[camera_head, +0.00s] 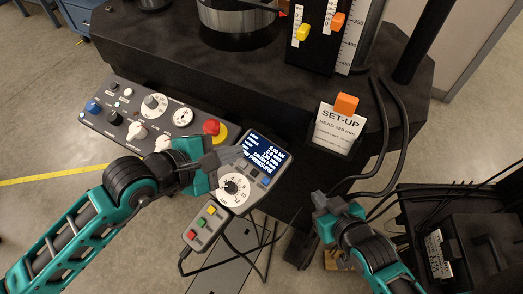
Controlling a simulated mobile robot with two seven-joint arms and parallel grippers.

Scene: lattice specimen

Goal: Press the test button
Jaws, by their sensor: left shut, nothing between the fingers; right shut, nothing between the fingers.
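A grey control unit (238,187) hangs in front of the machine, with a lit blue screen (264,152) and a white-ringed dial. Below it hangs a small grey pendant (205,226) with red, yellow and green buttons. A sloped panel (103,122) to the left carries knobs, a gauge, a blue button (93,107) and a red mushroom button (211,127). No label that I can read marks the test button. My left gripper (233,157) is shut at the control unit's upper left, hiding part of it; contact is unclear. My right gripper (319,203) is shut and empty, to the right of the unit.
The black machine base (150,50) fills the back, with a SET-UP card (338,127) and yellow and orange sliders above. Dark cables hang near my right gripper. A black box (465,245) stands at the right. Open floor lies at the left.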

